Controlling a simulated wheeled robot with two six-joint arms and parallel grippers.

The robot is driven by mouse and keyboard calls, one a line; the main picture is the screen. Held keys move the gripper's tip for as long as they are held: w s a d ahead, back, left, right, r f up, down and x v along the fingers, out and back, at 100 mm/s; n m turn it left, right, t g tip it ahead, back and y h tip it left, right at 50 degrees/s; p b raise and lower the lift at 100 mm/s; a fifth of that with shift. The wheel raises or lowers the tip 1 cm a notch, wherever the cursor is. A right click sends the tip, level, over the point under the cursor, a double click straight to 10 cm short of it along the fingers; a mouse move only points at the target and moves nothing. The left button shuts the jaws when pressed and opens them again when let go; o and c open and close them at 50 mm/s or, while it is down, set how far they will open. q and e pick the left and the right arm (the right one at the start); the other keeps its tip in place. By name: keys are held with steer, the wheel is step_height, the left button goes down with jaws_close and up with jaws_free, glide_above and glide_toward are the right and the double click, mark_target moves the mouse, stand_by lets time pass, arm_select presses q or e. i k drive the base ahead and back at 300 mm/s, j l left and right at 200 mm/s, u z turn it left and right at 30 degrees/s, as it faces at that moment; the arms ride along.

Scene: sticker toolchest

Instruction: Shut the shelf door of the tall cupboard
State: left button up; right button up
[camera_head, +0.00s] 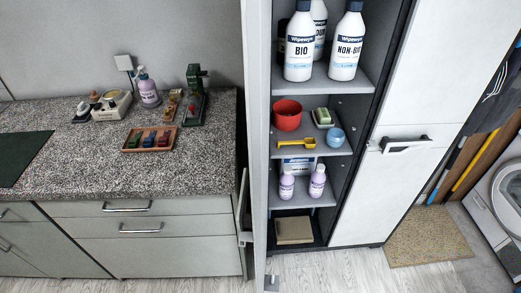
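The tall cupboard (362,98) stands at the centre right with its shelf compartment open. Its shelf door (256,120) is swung out towards me and shows almost edge-on as a narrow pale upright panel at the left of the shelves. A dark bar with a pale lower end (243,205) juts from the door's left side and looks like its handle. Neither of my grippers is in view, and nothing is seen touching the door.
The shelves hold bottles (299,45), a red pot (287,114), a yellow scoop (296,143) and a brown box (294,230). The closed right door (410,75) has a handle (405,144). A speckled counter (70,175) with drawers stands left. A mat (428,236) and washing machine (508,200) are right.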

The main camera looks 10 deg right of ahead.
mark_target(256, 16)
steer(key=i+j+z, duration=0.15)
steer(key=j+z, duration=0.25)
steer(key=i+j+z, duration=0.15)
steer(key=j+z, duration=0.65)
